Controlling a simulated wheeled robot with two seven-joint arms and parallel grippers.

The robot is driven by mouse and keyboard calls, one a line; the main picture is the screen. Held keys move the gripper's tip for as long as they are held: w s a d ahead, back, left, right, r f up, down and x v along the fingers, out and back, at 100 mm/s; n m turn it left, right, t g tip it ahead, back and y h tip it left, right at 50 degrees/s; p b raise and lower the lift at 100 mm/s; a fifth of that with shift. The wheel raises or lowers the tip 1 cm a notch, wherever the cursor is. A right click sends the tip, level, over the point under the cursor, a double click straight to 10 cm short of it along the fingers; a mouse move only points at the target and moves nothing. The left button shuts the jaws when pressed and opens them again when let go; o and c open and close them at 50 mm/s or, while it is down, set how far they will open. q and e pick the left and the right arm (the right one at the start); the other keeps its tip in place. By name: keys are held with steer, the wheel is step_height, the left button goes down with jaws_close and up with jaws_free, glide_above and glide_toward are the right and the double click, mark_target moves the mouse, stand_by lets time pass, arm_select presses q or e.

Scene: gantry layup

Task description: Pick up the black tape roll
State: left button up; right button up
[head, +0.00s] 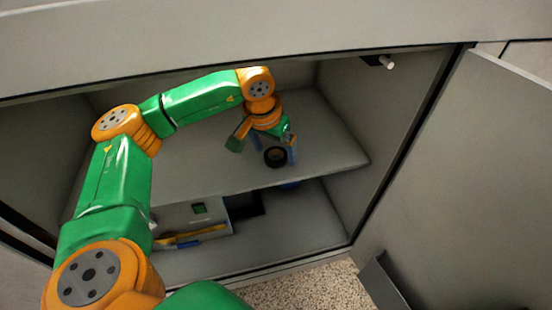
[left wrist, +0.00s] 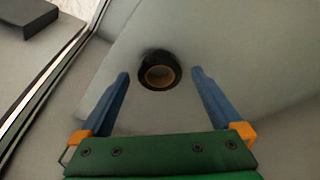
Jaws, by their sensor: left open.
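The black tape roll (head: 275,157) sits on the upper shelf (head: 335,150) inside the open cabinet. In the left wrist view the tape roll (left wrist: 159,70) shows a dark outer ring and a yellowish-tan inner core. My left gripper (head: 274,150) is at the roll, with its blue fingers spread on either side of it. In the left wrist view the left gripper (left wrist: 160,72) is open, and a gap shows between each finger and the roll. The roll lies between the fingertips and is not held. My right gripper is not in view.
Below the shelf, a grey box (head: 185,217) and yellow and blue items (head: 190,238) sit in the lower compartment. The cabinet door (head: 480,170) stands open at the right. The shelf around the roll is clear.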

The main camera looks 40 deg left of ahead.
arm_select(q)
steer(key=shift+w+f, duration=0.1)
steer(key=shift+f, duration=0.3)
steer(key=c, duration=1.4)
steer(key=shift+r, duration=0.1)
